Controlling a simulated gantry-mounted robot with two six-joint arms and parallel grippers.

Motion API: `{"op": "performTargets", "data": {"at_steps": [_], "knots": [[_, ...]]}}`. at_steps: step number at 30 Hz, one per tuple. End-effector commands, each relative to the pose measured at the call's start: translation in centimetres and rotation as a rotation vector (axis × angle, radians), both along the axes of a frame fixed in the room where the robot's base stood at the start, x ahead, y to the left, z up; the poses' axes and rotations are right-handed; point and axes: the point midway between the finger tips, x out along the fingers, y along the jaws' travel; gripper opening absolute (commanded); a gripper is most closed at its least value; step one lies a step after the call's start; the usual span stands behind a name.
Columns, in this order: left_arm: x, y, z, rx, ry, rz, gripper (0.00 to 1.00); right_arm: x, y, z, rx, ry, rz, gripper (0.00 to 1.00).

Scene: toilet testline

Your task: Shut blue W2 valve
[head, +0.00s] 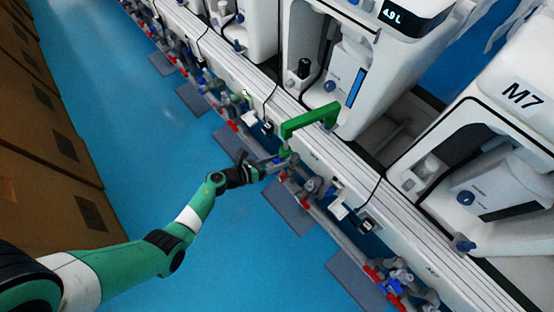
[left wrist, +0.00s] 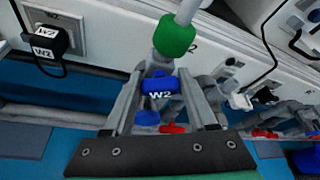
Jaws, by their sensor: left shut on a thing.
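The blue W2 valve handle (left wrist: 160,84), marked W2 in white, shows in the left wrist view between the two grey fingers of my left gripper (left wrist: 160,75). The gripper is shut on it. In the head view my left gripper (head: 273,163) is at the pipework along the white machine line, below a green pipe (head: 308,120). The handle is mostly hidden by the gripper there. My right gripper is not in view.
A green fitting (left wrist: 174,36) sits just beyond the fingertips. A red handle (left wrist: 172,128) and another blue part (left wrist: 147,118) lie close below. More valves (head: 388,281) line the wall. The blue floor (head: 130,130) is clear.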

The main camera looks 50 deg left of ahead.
Motion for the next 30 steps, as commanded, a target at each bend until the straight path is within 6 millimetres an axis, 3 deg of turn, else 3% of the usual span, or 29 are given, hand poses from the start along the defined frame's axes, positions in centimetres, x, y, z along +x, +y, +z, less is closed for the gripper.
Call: {"op": "performTargets", "data": {"at_steps": [15, 30], "knots": [[0.0, -0.2, 0.1, 0.354, -0.009, -0.002, 0.02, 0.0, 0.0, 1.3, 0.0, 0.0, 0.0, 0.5], [0.0, -0.2, 0.0, 0.468, -0.013, 0.0, 0.02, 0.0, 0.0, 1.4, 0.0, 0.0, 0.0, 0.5]]}}
